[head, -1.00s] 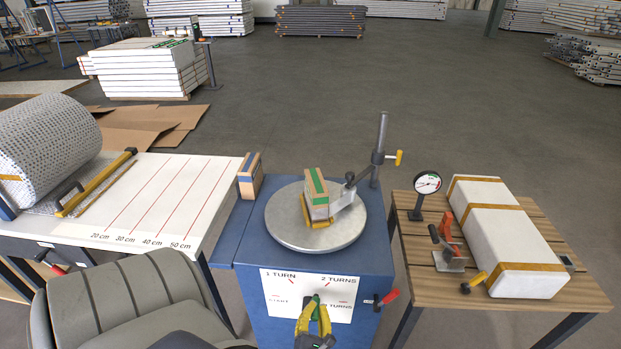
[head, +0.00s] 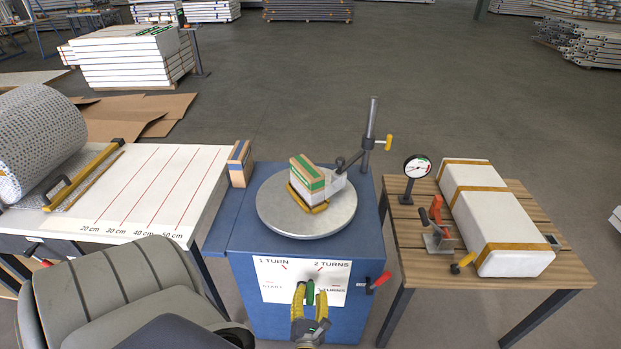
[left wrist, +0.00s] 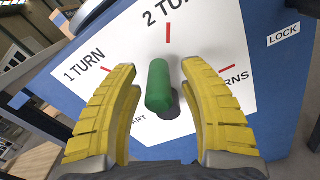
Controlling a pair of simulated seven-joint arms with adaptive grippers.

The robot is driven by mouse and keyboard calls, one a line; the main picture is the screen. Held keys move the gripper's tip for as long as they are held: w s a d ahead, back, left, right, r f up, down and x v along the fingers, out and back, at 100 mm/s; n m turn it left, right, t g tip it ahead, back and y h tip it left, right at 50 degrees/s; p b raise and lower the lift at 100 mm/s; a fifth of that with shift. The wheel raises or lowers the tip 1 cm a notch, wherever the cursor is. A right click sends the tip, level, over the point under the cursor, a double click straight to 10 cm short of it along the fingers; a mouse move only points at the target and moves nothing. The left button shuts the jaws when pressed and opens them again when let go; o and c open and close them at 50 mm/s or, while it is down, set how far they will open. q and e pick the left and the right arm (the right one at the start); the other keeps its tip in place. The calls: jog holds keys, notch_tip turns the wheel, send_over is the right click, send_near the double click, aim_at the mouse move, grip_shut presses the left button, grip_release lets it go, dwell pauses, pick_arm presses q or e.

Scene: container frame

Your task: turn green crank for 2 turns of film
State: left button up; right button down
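The green crank handle (head: 310,292) stands out from a white dial plate (head: 275,270) on the front of the blue machine. The plate is marked START, 1 TURN, 2 TURNS and 3 TURNS, partly hidden by my gripper. My left gripper (head: 311,290) has yellow fingers, one on each side of the handle. In the left wrist view the green handle (left wrist: 158,88) stands between the spread fingers, with a gap on both sides, so the gripper is open. A small boxed load (head: 308,184) with green and yellow bands sits on the round turntable (head: 280,215). My right gripper is not in view.
A red lever (head: 379,282) sticks out right of the dial. A post with an arm (head: 368,140) stands behind the turntable. A table with a gauge (head: 417,167), a red clamp (head: 437,215) and a white wrapped block (head: 512,258) is right.

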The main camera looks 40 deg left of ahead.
pick_arm(q)
jog(key=v, duration=1.2)
dwell(0.5)
